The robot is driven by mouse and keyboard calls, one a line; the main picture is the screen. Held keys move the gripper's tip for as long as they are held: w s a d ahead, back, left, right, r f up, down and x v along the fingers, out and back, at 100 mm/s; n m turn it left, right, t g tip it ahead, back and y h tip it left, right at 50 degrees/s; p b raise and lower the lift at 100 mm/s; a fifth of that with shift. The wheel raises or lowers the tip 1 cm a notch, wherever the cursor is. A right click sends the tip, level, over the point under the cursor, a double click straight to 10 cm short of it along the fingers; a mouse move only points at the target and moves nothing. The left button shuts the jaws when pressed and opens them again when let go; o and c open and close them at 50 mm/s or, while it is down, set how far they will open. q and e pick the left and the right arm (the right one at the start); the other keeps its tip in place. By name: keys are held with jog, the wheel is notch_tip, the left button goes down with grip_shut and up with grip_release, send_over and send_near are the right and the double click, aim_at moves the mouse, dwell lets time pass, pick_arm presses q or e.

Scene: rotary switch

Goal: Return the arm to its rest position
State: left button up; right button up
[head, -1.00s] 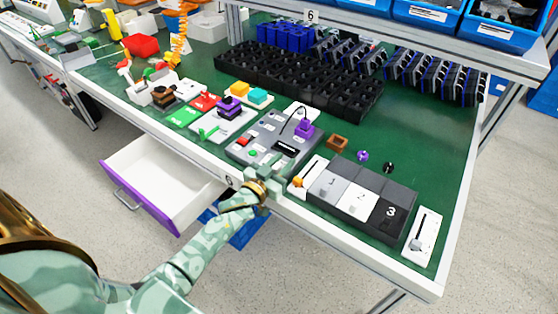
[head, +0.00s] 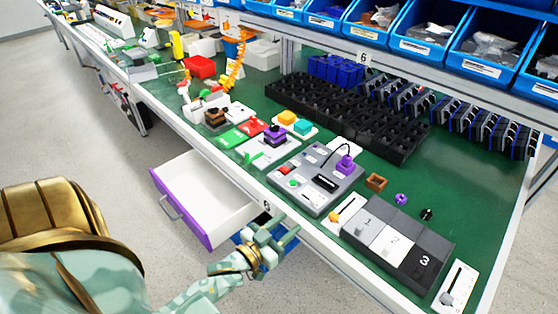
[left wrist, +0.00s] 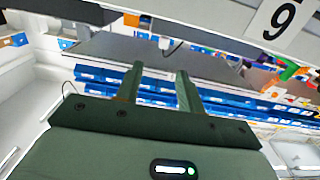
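My left gripper (head: 284,236) is in front of the table's front edge, just right of the open drawer. Its fingers are apart with nothing between them, as the left wrist view shows (left wrist: 158,72). It touches no object that I can see. A grey control panel (head: 312,190) with a red button, a green button and a purple knob (head: 345,164) lies on the table beyond the gripper. I cannot tell which part is the rotary switch. My right gripper is not in view.
The white drawer (head: 205,190) with a purple front stands open left of the gripper. The white table edge (head: 330,248) is close. Numbered grey and white blocks (head: 395,240) and white slider plates (head: 459,287) lie to the right. The floor in front is free.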

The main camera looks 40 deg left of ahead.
pick_arm(q)
jog(key=shift+s+a, duration=0.1)
jog(key=shift+s, duration=0.9)
jog(key=s+f+g+y, duration=0.1)
jog(key=s+f+g, duration=0.2)
jog(key=s+f, duration=0.45)
jog(key=s+d+f+m+g, duration=0.1)
jog(key=s+f+g, duration=0.3)
jog(key=f, duration=0.6)
jog(key=s+f+g+y, duration=0.1)
jog(key=s+f+g, duration=0.3)
jog(key=f, duration=0.5)
jog(key=s+d+f+m+g, duration=0.1)
jog(key=s+d+f+g, duration=0.1)
jog(key=s, duration=1)
jog(key=s+d+f+g, duration=0.2)
jog(key=s+f+g, duration=0.2)
jog(key=s+f, duration=0.3)
jog(key=s, duration=0.5)
jog(key=shift+s+m+g, duration=0.2)
jog(key=shift+m+g, duration=0.1)
jog(key=shift+m, duration=0.1)
